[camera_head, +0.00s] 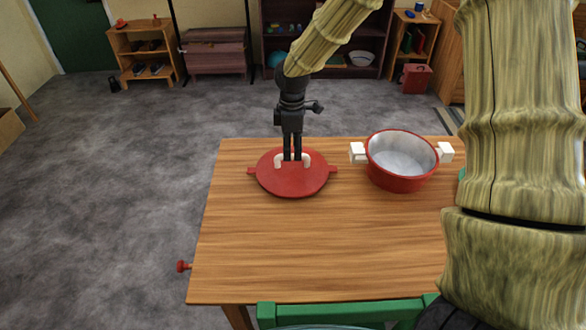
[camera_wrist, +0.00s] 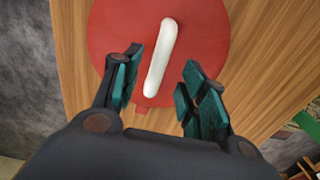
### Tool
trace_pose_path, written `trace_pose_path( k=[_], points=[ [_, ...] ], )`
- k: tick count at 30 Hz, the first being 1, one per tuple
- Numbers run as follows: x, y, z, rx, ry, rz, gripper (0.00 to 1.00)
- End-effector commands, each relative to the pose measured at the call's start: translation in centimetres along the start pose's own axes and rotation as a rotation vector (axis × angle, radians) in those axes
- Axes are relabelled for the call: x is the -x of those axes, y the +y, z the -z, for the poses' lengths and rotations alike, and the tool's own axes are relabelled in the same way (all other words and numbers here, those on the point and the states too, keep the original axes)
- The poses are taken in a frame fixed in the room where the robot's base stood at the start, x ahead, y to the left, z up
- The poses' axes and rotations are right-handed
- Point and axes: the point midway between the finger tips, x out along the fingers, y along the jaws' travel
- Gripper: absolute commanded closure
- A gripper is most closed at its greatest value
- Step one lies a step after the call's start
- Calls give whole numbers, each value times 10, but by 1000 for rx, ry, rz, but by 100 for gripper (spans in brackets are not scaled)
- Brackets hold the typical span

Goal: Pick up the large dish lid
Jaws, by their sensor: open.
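The large dish lid (camera_head: 290,184) is a flat red disc with side tabs and a white arched handle, lying on the wooden table near its far left. My gripper (camera_head: 292,158) is above the lid at its handle, pointing down, with its fingers open. In the wrist view the lid (camera_wrist: 210,45) fills the upper middle, and its white handle (camera_wrist: 160,55) runs nearly lengthwise between the open fingers of my gripper (camera_wrist: 155,85). I cannot tell whether a finger touches the handle. The fingers hide part of the handle in the head view.
A red pot (camera_head: 402,183) with white handles and a pale inside stands on the table (camera_head: 300,255), right of the lid. A green chair (camera_head: 330,312) is at the near edge. The front of the table is clear. Shelves and a chest stand far behind.

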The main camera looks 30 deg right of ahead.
Motion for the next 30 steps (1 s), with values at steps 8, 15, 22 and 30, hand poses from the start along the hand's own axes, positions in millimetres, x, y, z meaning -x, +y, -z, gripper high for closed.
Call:
trace_pose_path(
  k=[8,15,22,30],
  points=[
    [-34,1,-1,0,-1,1,57],
    [-41,2,-1,0,0,-1,57],
    [-41,2,-1,0,0,-1,83],
    [-41,2,-1,0,0,-2,100]
  ],
)
